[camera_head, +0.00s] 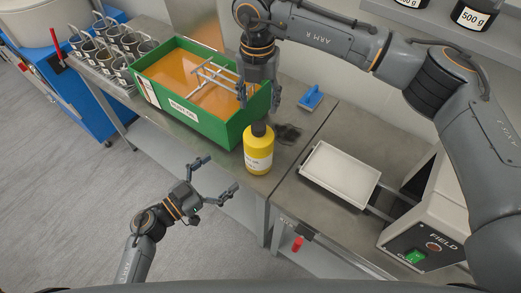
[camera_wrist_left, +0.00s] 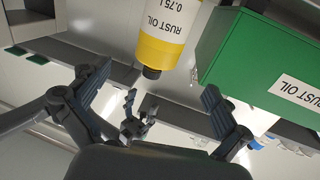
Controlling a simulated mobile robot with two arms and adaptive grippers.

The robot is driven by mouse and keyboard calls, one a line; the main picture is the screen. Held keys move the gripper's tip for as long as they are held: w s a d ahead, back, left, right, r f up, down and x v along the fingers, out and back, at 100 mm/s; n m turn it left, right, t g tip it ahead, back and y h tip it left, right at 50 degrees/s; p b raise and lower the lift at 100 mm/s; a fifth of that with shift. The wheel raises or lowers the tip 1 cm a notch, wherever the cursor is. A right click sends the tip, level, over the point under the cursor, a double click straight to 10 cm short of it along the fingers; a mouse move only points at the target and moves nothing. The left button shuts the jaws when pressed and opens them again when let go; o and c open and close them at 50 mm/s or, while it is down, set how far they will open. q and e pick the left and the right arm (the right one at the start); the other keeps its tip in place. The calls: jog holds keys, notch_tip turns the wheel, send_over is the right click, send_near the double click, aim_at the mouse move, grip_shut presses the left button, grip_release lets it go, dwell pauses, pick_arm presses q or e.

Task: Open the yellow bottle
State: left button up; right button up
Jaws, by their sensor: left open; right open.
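The yellow bottle (camera_head: 258,158) with a white label and black cap (camera_head: 259,129) stands upright at the table's front edge. In the left wrist view the bottle (camera_wrist_left: 162,40) appears upside down, its label reading RUST OIL, with the cap (camera_wrist_left: 152,72) on. My left gripper (camera_head: 221,178) is open and empty, in front of the table to the left of the bottle and apart from it. My right gripper (camera_head: 259,103) is open, pointing down just above the cap in the head view; I cannot tell the exact gap. It also seems to show small in the left wrist view (camera_wrist_left: 135,122).
A green tank (camera_head: 205,125) of orange liquid with a metal rack (camera_head: 215,75) stands left of the bottle. A white tray (camera_head: 340,174) and a FIELD machine (camera_head: 432,225) are at right. Several metal cups stand at far left.

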aim_at(257, 143)
pick_arm(q)
jog(key=x, duration=1.3)
jog(key=shift+w+d, duration=0.1)
pick_arm(e)
jog(key=shift+f, duration=0.1)
pick_arm(q)
jog(key=shift+c, duration=0.4)
grip_shut()
pick_arm(e)
jog(key=m, duration=0.3)
jog(key=shift+m, duration=0.4)
jog(key=m, duration=0.3)
jog(key=shift+m, duration=0.4)
jog(key=m, duration=0.5)
jog(key=shift+m, duration=0.3)
jog(key=shift+f, duration=4)
